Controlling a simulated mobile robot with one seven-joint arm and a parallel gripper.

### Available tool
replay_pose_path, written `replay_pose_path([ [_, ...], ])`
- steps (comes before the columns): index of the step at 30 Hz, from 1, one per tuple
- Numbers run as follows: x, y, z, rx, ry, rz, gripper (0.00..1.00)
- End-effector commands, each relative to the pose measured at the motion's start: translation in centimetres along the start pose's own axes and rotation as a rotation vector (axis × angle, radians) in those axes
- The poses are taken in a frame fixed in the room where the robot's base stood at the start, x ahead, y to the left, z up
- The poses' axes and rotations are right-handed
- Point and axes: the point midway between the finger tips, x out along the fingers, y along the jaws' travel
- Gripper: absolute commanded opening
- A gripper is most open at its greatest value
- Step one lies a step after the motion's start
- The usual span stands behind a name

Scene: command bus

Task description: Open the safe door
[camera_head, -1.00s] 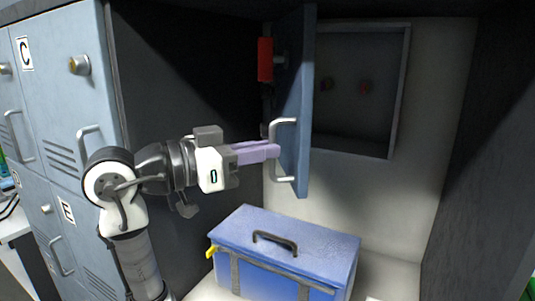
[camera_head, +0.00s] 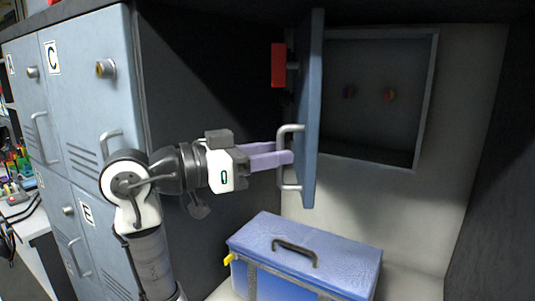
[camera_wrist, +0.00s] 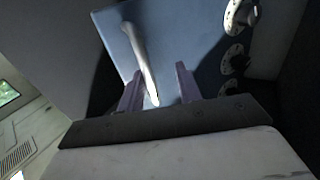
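The safe door (camera_head: 312,110) is a blue-grey panel that stands swung open, seen nearly edge-on in the head view. It also shows in the wrist view (camera_wrist: 190,45). Its pale bar handle (camera_head: 284,160) faces my gripper (camera_head: 292,156). The open safe (camera_head: 375,130) is a dark recess in the back wall with small knobs inside. In the wrist view, my purple fingers (camera_wrist: 158,85) are spread apart, with the handle (camera_wrist: 143,55) running between them and a gap visible on both sides. A red piece (camera_head: 278,65) sits by the door's upper left.
A blue box (camera_head: 305,258) with a black handle stands below the safe. Grey-blue lockers (camera_head: 85,110) stand at the left, close to my arm. Dark side walls (camera_head: 500,150) bound the space.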

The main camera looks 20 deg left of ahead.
Motion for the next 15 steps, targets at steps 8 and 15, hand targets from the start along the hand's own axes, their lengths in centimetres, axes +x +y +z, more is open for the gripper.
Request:
replay_pose_path([
  [8, -0.05, -0.09, 0.26, -0.002, -0.005, -0.003, 0.33],
  [15, -0.72, -0.04, 0.30, 0.000, -0.004, -0.003, 0.33],
])
